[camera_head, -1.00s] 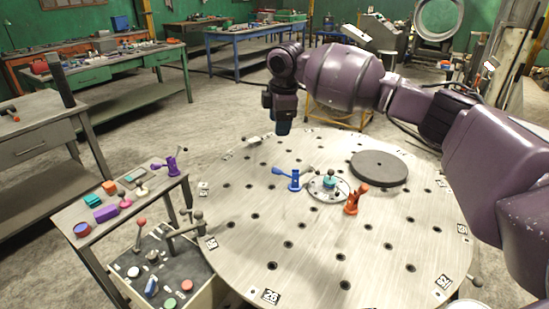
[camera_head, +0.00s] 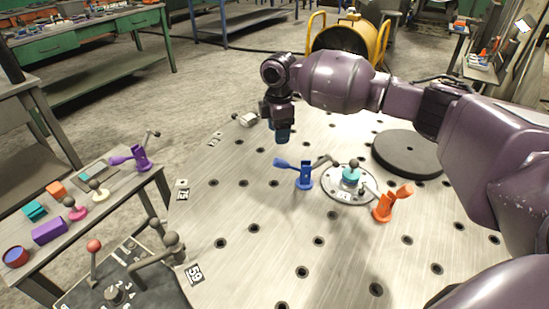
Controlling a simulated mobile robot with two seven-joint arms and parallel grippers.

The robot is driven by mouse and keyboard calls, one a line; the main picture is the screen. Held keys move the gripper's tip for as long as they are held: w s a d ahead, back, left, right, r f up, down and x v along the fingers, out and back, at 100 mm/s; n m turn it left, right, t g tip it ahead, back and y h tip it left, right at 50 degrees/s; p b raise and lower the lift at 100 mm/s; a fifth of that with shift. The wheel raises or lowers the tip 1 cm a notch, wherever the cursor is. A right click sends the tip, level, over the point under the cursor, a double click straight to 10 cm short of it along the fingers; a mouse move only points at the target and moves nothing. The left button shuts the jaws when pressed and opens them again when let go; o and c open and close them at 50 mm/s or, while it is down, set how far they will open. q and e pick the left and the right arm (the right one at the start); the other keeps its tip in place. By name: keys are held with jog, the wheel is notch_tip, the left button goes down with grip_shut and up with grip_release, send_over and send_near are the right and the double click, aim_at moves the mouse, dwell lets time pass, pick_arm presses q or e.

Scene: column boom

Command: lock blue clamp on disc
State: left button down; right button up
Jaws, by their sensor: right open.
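The blue clamp (camera_head: 305,182) stands upright on the round metal table (camera_head: 250,215). Its blue handle sticks out to the left, and a grey arm extends on its right side toward the small light disc (camera_head: 341,194). The disc lies flat with a teal piece (camera_head: 351,176) at its centre. The orange clamp (camera_head: 383,208) stands at the disc's right edge. My right gripper (camera_head: 283,137) hangs pointing down beyond the blue clamp and above its handle in the picture. It is open, empty and apart from the clamp. My left gripper is not in view.
A thick dark round plate (camera_head: 408,152) lies behind the disc to the right. A side table (camera_head: 100,225) at left holds a purple clamp (camera_head: 139,158) and small coloured parts. A control box (camera_head: 130,285) with levers stands at lower left. The front tabletop is clear.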

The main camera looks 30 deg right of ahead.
aim_at(278, 159)
jog(key=shift+f, duration=0.45)
notch_tip(278, 159, down, 9)
jog(key=shift+r+b, duration=0.15)
jog(key=shift+b, duration=0.75)
jog(key=shift+f, duration=0.55)
jog(key=c, duration=0.9)
grip_shut()
